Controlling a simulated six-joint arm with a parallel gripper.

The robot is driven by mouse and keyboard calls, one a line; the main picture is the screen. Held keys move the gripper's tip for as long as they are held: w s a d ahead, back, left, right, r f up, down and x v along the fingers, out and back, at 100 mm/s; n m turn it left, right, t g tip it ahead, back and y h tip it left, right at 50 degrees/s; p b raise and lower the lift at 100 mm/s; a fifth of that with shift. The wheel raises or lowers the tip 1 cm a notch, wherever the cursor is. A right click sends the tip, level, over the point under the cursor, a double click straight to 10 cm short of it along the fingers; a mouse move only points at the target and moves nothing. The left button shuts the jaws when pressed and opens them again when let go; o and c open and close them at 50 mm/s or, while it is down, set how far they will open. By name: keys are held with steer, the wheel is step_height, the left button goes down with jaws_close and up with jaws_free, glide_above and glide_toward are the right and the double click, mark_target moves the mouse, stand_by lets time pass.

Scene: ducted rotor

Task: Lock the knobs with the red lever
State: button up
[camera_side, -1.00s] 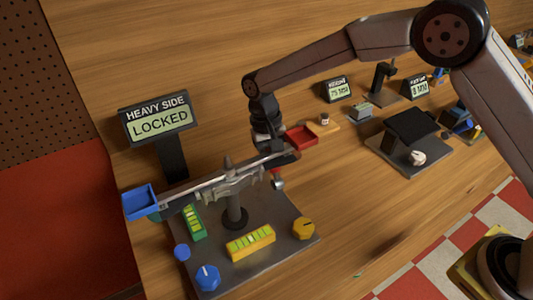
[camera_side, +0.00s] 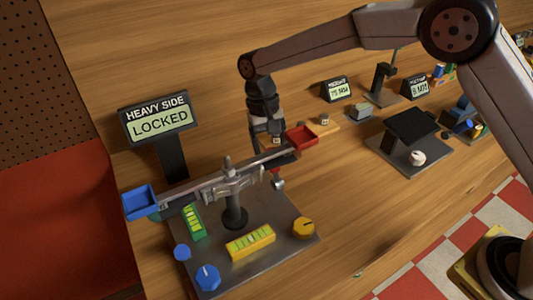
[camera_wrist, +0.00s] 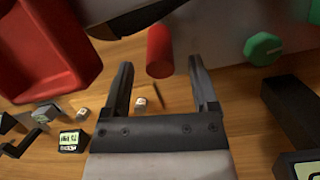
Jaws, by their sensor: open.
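The red lever (camera_side: 275,175) stands at the back edge of the grey base plate, below the red tray; its round metal end shows beside it. In the wrist view its red cylindrical grip (camera_wrist: 160,52) shows ahead of and between my fingertips, apart from both. My gripper (camera_side: 268,143) is open and empty behind the balance beam, its tips partly hidden in the side view. A yellow knob (camera_side: 303,228), a large blue knob (camera_side: 207,277) and a small blue knob (camera_side: 181,252) sit on the plate. A green knob (camera_wrist: 262,47) shows in the wrist view. The sign (camera_side: 158,120) reads "HEAVY SIDE LOCKED".
The balance beam (camera_side: 205,185) carries a blue tray (camera_side: 140,202) at left and a red tray (camera_side: 301,137) close to my gripper. Green and yellow level-like blocks sit on the plate. Other small devices stand at the back right. Bare wood lies right of the plate.

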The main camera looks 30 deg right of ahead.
steer(key=shift+v, duration=2.05)
